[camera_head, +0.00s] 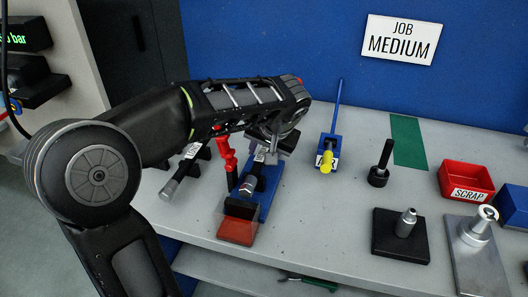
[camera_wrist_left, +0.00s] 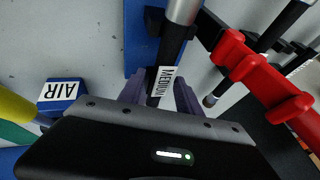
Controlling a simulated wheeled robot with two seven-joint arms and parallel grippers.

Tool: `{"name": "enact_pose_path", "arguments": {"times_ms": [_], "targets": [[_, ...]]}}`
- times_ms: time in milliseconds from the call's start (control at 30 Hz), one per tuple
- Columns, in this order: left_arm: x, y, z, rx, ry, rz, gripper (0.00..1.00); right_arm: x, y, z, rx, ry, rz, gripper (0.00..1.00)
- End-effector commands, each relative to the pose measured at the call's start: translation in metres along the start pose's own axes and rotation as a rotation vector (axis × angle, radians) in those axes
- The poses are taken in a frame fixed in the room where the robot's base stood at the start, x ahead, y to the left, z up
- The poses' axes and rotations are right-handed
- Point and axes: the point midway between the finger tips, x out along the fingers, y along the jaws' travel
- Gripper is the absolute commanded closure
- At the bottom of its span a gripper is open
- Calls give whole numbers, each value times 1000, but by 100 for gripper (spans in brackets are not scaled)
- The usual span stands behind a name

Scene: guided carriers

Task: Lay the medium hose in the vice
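The medium hose (camera_wrist_left: 169,45) is a short black hose with a metal end and a white MEDIUM label. In the head view the metal end of the hose (camera_head: 248,186) points towards the front, over the blue vice (camera_head: 266,203). My left gripper (camera_head: 268,148) is above the vice. In the left wrist view the fingers of my left gripper (camera_wrist_left: 160,92) lie on both sides of the labelled part and seem closed on it. Whether the hose touches the vice bed is hidden. My right gripper is not in view.
A red clamp (camera_head: 228,160) and another labelled hose (camera_head: 180,176) are left of the vice. A blue AIR block (camera_head: 328,147) with a yellow tip stands right. Further right are a black post (camera_head: 380,165), a black plate (camera_head: 388,240) and a red SCRAP bin (camera_head: 467,176).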

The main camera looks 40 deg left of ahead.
Motion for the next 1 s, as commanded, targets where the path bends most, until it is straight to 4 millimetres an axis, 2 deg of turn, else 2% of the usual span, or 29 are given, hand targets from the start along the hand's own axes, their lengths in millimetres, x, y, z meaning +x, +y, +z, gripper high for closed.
{"name": "enact_pose_path", "arguments": {"times_ms": [267,467,500,567,1000], "targets": [[-1,0,0,0,0,0,57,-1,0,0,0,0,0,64],[-12,-4,-5,0,0,0,57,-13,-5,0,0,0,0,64],[-14,-3,-4,0,2,1,57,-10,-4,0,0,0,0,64],[-23,-2,-4,-1,4,2,57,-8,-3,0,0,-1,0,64],[-113,-3,-4,0,2,1,57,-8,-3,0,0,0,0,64]]}}
